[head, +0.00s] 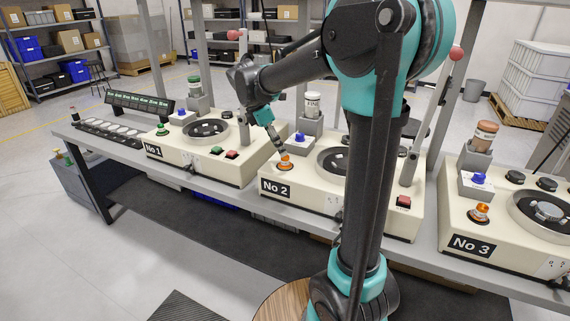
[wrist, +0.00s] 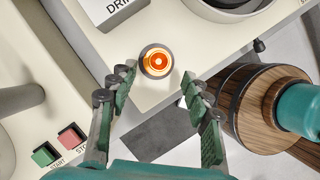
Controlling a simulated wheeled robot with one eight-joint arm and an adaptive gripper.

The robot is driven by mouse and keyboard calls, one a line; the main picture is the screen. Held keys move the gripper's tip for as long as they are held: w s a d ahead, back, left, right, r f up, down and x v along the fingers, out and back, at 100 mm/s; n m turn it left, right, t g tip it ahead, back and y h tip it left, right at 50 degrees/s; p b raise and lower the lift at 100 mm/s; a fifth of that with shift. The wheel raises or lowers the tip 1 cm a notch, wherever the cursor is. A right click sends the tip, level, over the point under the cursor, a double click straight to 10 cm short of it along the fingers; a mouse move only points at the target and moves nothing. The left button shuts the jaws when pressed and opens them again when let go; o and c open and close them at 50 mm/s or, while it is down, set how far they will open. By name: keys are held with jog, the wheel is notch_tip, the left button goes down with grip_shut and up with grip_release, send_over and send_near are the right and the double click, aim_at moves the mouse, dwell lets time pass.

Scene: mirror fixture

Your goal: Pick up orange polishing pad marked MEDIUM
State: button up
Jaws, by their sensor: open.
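No pad with a readable MEDIUM mark shows in either view. My gripper (wrist: 158,78) is open and empty, its two fingers spread. Between and just beyond the fingertips in the wrist view is a round orange piece (wrist: 156,62), bright in the middle, in a grey ring; I cannot tell whether it is a pad or a lamp. In the head view my gripper (head: 281,152) is over the front left corner of the No 2 machine (head: 305,198), close above this orange piece (head: 286,166). A similar orange piece (head: 480,212) is on the No 3 machine (head: 500,247).
The No 1 machine (head: 190,165) stands to the left, with green and red buttons (wrist: 68,137). Blue knobs (head: 299,138) and bottles on stands (head: 312,106) rise behind. A black strip with several pale discs (head: 110,132) lies at the bench's left end.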

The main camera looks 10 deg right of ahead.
aim_at(285, 158)
jog(key=shift+x, duration=2.95)
jog(key=shift+w+d+r, duration=0.1)
jog(key=shift+w+d, duration=0.05)
jog(key=shift+d, duration=0.05)
grip_shut()
